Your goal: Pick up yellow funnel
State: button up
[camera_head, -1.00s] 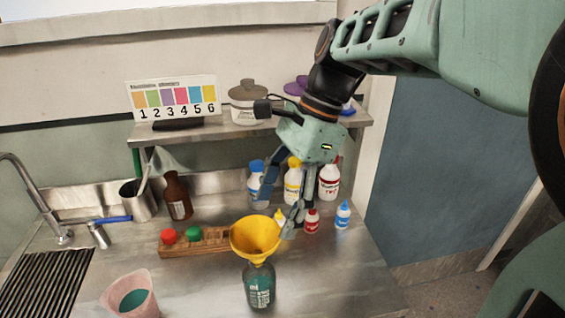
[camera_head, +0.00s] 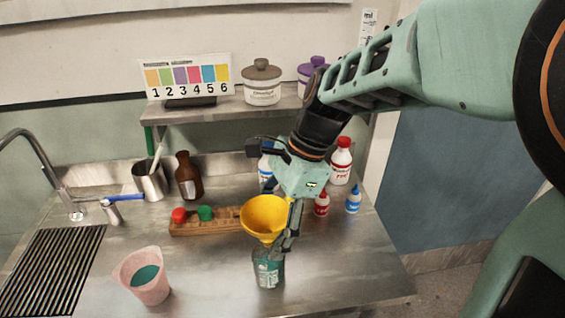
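The yellow funnel (camera_head: 262,217) sits wide end up over a bottle (camera_head: 269,273) with a teal label on the steel counter. Its spout points down toward the bottle's mouth; the join is partly covered by my gripper. My gripper (camera_head: 286,240) points down at the funnel's right side. One dark finger shows close against the funnel's right edge and spout. The other finger is hidden, so I cannot tell whether they are closed on the funnel.
A wooden rack (camera_head: 224,224) with red and green caps stands behind left. Small red (camera_head: 322,204) and blue-capped (camera_head: 353,199) bottles stand right. A pink cup (camera_head: 143,276) is front left. A shelf (camera_head: 232,109) holds jars above. Counter front right is clear.

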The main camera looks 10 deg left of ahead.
jog(key=shift+c, duration=0.4)
jog(key=c, duration=0.6)
jog(key=shift+c, duration=0.6)
jog(key=shift+r, duration=0.15)
